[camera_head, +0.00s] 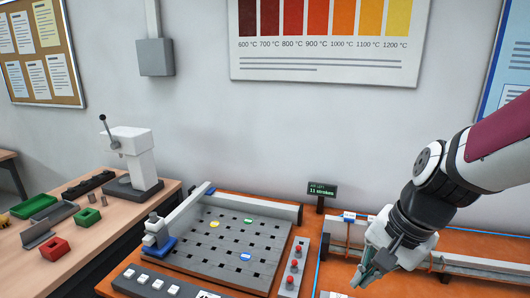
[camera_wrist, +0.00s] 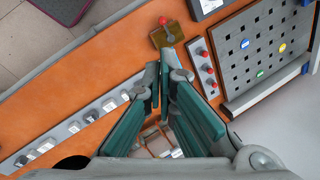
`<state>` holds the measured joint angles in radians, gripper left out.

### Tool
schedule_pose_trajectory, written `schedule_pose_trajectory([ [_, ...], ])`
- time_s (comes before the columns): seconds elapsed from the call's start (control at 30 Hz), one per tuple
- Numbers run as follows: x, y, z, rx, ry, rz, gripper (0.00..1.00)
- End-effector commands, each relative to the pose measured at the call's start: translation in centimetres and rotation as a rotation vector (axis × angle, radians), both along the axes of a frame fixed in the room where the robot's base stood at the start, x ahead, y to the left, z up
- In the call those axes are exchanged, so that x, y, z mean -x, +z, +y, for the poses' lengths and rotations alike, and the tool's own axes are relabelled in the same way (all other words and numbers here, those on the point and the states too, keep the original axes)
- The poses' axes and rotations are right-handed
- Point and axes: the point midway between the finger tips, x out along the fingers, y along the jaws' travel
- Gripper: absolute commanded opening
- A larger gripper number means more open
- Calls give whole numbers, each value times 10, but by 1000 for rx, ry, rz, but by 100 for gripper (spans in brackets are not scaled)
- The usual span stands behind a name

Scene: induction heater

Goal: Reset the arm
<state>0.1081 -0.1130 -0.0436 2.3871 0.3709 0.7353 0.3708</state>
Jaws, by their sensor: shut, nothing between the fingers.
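My gripper (camera_head: 366,274) hangs over the right part of the orange table in the head view, pointing down and to the left. Its green-padded fingers (camera_wrist: 162,78) show in the wrist view with their tips drawn together. It is shut and holds nothing. The arm comes in from the right edge of the head view. Part of the table under the gripper is hidden by the fingers.
A perforated grey board (camera_head: 228,244) with yellow and blue pieces lies left of my gripper. A strip with red knobs (camera_head: 294,265) stands between them. A rail (camera_head: 440,258) runs behind the gripper. A small display (camera_head: 321,190) stands near the wall. A side bench (camera_head: 100,235) holds a press (camera_head: 132,158).

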Motion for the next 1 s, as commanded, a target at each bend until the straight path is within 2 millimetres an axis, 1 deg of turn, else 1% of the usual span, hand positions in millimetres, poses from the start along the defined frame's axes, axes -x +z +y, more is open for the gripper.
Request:
schedule_pose_trajectory([
  [0.03, 8, 16, 2, 32, 69, -47, 0],
  [0.1, 21, 32, 4, 81, 166, -95, 0],
  [0.3, 59, 73, 3, 240, 419, -230, 0],
  [0.4, 77, 88, 0, 323, 524, -285, 0],
  [0.5, 91, 99, -3, 394, 604, -325, 0],
  [0.63, 102, 106, -7, 452, 665, -352, 0],
  [0.73, 106, 108, -8, 473, 685, -361, 0],
  [1.0, 106, 108, -8, 474, 686, -360, 0],
])
